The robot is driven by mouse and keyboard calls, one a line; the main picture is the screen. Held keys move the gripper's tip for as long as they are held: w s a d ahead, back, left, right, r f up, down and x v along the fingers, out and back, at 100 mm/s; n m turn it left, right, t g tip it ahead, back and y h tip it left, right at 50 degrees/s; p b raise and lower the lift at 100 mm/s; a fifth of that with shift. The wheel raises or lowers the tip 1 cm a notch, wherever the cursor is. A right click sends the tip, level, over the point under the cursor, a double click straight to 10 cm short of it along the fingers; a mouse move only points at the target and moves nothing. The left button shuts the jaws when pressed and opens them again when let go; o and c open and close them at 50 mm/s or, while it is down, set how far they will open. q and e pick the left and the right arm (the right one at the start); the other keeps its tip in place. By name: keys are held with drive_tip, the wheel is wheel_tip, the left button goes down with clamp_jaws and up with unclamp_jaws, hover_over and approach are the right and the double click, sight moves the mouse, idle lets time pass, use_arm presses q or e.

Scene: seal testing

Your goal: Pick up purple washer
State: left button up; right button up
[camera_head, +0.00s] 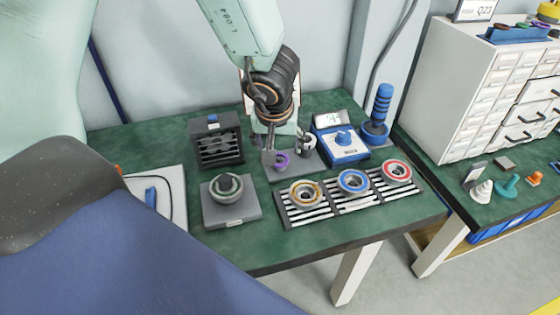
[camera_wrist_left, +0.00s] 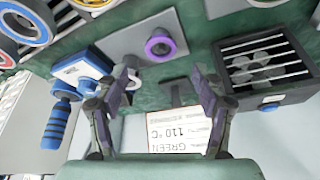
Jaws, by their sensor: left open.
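The purple washer (camera_head: 281,166) lies on a flat grey plate (camera_head: 306,168) at the back middle of the green table. It also shows in the left wrist view (camera_wrist_left: 149,47), ahead of the fingertips and roughly centred between them. My left gripper (camera_head: 285,148) hangs from above over the plate, just behind and above the washer. Its two fingers are spread and empty in the wrist view (camera_wrist_left: 161,76). Nothing visible touches the washer, though the exact height gap cannot be told. My right gripper is not in view.
Trays with tan (camera_head: 306,193), blue (camera_head: 353,182) and red (camera_head: 396,172) rings lie in front. A blue-and-white device (camera_head: 341,147) stands right of the plate. A dark slotted box (camera_head: 215,142) and a grey block with a ring (camera_head: 231,206) stand left.

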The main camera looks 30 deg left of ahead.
sight(279, 158)
use_arm(q)
drive_tip(key=shift+a+f+b, duration=0.15)
drive_tip(key=shift+f+b, duration=0.25)
drive_tip(key=shift+f, duration=0.3)
drive_tip(key=b+x, duration=0.2)
drive_tip(key=x, duration=0.1)
drive_tip(key=shift+w+f+b, duration=0.2)
drive_tip(key=shift+f+b, duration=0.15)
drive_tip(key=shift+b, duration=0.05)
drive_tip(key=shift+w+a+f, duration=0.15)
drive_tip(key=shift+w+f, duration=0.05)
drive_tip(key=shift+f, duration=0.2)
drive_tip(key=shift+r, duration=0.1)
drive_tip(key=shift+c, duration=1.3)
drive_tip(key=c, duration=1)
drive_tip(key=shift+o, duration=0.2)
drive_tip(key=shift+r, duration=0.1)
